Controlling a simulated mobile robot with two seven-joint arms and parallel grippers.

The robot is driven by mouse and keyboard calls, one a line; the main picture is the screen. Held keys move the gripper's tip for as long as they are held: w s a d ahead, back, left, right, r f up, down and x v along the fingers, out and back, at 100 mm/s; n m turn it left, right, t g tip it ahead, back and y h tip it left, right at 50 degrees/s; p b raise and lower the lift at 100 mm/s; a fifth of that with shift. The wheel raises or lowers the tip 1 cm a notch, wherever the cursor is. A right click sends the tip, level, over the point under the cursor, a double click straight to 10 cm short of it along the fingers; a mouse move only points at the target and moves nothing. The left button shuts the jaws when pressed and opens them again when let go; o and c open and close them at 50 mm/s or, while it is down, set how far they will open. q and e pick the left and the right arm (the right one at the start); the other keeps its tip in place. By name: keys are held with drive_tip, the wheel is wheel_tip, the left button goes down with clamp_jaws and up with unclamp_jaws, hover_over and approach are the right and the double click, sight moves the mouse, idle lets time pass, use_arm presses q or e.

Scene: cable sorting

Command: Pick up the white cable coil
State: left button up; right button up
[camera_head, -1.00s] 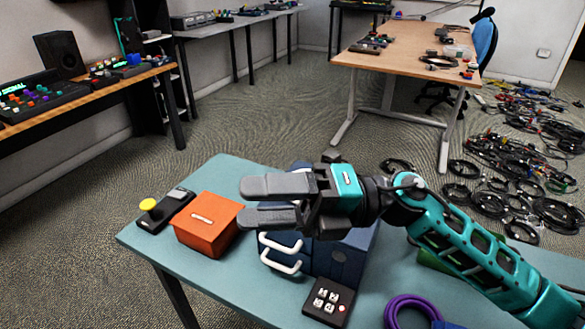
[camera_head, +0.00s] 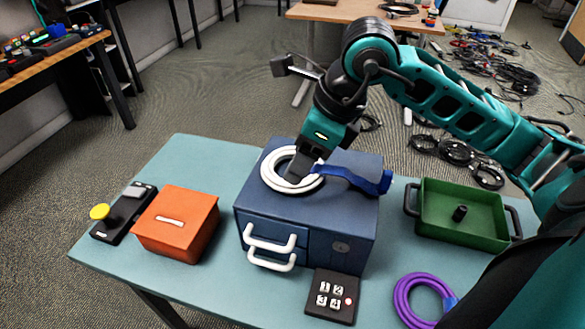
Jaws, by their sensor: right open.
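The white cable coil (camera_head: 267,171) lies on top of the blue drawer box (camera_head: 352,213) on the teal table. My right gripper (camera_head: 297,170) points down over the coil from above. Its jaws are open, and its fingers are over the coil's middle and right side, hiding part of it. I cannot tell whether the fingers touch the coil. A blue strap (camera_head: 348,177) lies on the box top right beside the coil. My left gripper is out of view.
An orange box (camera_head: 178,224) and a black device with a yellow button (camera_head: 99,211) stand at the left. A black keypad (camera_head: 332,297) is in front of the drawer box. A green tray (camera_head: 463,216) and a purple cable coil (camera_head: 402,300) are at the right.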

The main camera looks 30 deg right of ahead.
drive_tip(key=shift+x, duration=3.1)
drive_tip(key=shift+d, duration=0.2)
drive_tip(key=shift+c, duration=0.4)
clamp_jaws()
